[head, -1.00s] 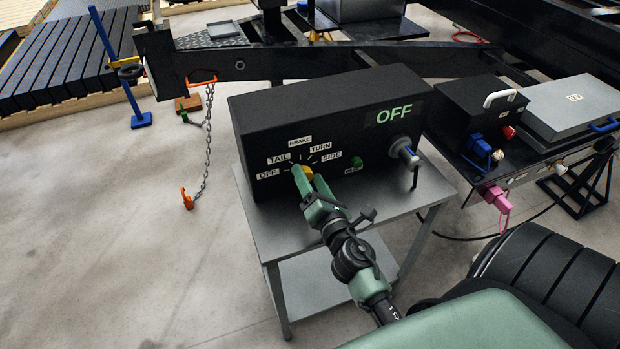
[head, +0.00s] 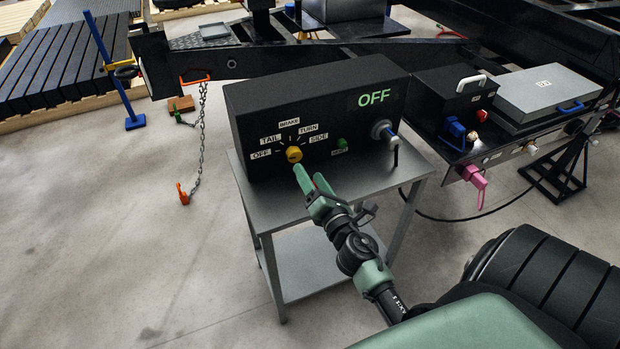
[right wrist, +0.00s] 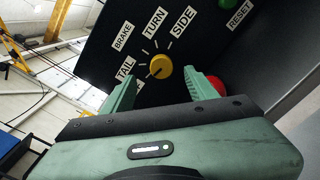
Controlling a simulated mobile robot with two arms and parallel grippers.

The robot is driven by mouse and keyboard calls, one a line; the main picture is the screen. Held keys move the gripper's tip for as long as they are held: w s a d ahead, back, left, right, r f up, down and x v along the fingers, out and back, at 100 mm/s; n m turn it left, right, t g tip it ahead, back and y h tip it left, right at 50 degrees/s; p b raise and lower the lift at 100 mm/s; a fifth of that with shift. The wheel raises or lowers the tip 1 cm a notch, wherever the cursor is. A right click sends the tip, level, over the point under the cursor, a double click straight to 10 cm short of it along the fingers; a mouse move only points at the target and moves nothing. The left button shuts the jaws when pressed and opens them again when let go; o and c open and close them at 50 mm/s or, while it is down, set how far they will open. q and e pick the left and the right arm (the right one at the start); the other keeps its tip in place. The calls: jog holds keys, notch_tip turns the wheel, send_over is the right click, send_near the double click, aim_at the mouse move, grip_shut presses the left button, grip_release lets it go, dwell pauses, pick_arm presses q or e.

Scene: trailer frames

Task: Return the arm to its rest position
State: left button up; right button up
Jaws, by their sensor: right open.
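My right gripper (head: 309,179) is open and empty in front of the black control box (head: 245,118), just below and apart from its yellow knob (head: 294,154). In the right wrist view the same knob (right wrist: 159,66) shows between and beyond the two green fingers (right wrist: 160,90), with nothing held. Labels OFF, TAIL, BRAKE, TURN and SIDE surround the knob. The box's display (head: 374,97) reads OFF. My left gripper is not in view.
The box stands on a grey metal table (head: 275,212). A green button (head: 342,143) and a blue-white connector (head: 385,132) are on its front. Right are a pink plug (head: 474,177) and a grey case (head: 545,92). A chain (head: 201,130) hangs left. Open floor lies left.

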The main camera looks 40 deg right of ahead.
jog(key=shift+w, duration=0.1)
jog(key=shift+s+d+r+m, duration=0.15)
jog(key=shift+s+m, duration=0.1)
jog(key=shift+m, duration=0.15)
jog(key=s+m+g+h, duration=0.1)
jog(key=m, duration=0.1)
jog(key=s+d+m+h, duration=0.1)
jog(key=m, duration=0.2)
jog(key=shift+s+d+m+g, duration=0.2)
jog(key=shift+m+g, duration=0.1)
jog(key=shift+g, duration=0.1)
jog(key=s+a+f+m+g+y, duration=0.3)
jog(key=s+a+f+m+g, duration=0.25)
jog(key=s+a+m, duration=0.4)
jog(key=s+a+f+m+g+y, duration=0.35)
jog(key=s+a+m+g, duration=0.35)
jog(key=s, duration=0.6)
notch_tip(320, 180, down, 25)
jog(key=s+g, duration=0.1)
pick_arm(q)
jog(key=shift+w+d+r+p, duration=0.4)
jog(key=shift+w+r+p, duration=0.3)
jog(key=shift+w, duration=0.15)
pick_arm(e)
jog(key=s+d+f+g, duration=0.1)
jog(key=s+d+f, duration=0.2)
jog(key=s+f, duration=1.3)
jog(key=shift+s+f+n, duration=0.15)
jog(key=shift+s+n, duration=0.3)
jog(key=shift+s, duration=0.45)
